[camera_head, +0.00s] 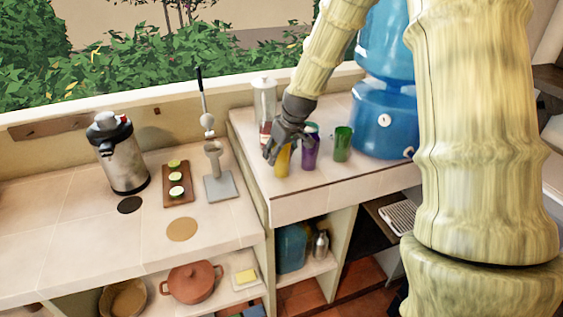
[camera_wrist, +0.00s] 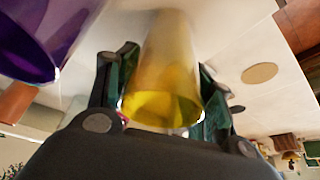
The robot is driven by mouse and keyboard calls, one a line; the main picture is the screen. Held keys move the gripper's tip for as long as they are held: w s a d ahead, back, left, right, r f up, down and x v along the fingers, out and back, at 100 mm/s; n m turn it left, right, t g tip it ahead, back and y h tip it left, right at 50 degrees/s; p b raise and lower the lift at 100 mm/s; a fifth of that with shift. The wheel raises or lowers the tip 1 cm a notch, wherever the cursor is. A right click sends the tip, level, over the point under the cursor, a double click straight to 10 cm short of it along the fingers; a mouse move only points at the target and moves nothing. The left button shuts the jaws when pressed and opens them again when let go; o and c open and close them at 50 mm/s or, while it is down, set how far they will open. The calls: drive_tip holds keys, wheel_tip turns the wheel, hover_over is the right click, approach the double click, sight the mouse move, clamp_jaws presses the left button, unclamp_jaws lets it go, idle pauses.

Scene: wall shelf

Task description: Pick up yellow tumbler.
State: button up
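The yellow tumbler (camera_head: 282,163) stands upright near the front left of the raised counter, at the left end of a row of tumblers. My gripper (camera_head: 280,146) reaches down to it from above and hides its upper part. In the wrist view the yellow tumbler (camera_wrist: 165,85) fills the space between the two fingers of my gripper (camera_wrist: 168,75). The finger pads lie against its sides with no clear gap. Its base appears to rest on the counter.
A purple tumbler (camera_head: 309,150) stands close on the right, also large in the wrist view (camera_wrist: 35,45). A green tumbler (camera_head: 342,144) and blue water dispenser (camera_head: 382,120) are further right. A clear bottle (camera_head: 264,96) stands behind. The counter's front edge (camera_head: 320,188) is near.

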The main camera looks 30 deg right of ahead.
drive_tip(key=c, duration=0.6)
drive_tip(key=shift+o, duration=0.2)
drive_tip(key=shift+r, duration=0.25)
drive_tip(key=shift+r+b, duration=0.95)
drive_tip(key=shift+r, duration=0.4)
drive_tip(key=s+a+r+b, duration=0.2)
drive_tip(key=s+a, duration=0.6)
drive_tip(key=s, duration=0.5)
drive_tip(key=shift+s, duration=0.3)
